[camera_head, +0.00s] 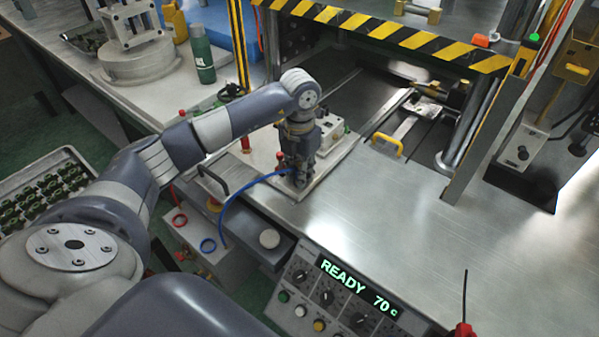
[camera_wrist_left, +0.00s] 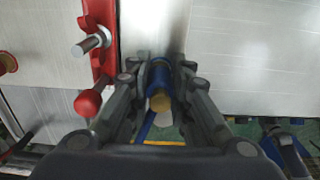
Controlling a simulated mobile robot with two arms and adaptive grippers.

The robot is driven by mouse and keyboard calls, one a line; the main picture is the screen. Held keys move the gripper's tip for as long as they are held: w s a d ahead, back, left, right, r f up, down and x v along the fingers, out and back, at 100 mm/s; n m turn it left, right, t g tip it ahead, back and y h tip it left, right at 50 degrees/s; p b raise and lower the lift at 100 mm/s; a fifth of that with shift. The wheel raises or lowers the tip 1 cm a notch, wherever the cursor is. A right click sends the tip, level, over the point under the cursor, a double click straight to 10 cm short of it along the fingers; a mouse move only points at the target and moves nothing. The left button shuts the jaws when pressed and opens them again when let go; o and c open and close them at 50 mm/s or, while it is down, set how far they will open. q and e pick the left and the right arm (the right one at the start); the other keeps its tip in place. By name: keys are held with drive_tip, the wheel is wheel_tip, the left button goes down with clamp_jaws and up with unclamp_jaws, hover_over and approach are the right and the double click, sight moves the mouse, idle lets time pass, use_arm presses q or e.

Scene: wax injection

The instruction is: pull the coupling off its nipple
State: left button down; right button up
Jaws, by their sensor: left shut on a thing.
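A blue hose (camera_head: 240,192) runs from the gripper's fingertips down to the left in the head view. The nipple is not clearly visible, so I cannot tell whether the coupling is still on it. My right gripper is not in view.
A red lever with a ball knob (camera_wrist_left: 88,103) stands close left of the fingers. A control panel reading READY 70 (camera_head: 345,287) lies in front. A yellow handle (camera_head: 387,143) stands to the right. The bench top (camera_head: 400,210) is clear there.

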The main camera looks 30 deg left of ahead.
use_arm(q)
drive_tip(key=shift+r+p, duration=1.35)
drive_tip(key=shift+r, duration=0.8)
drive_tip(key=shift+r+p, duration=0.45)
drive_tip(key=shift+r, duration=0.3)
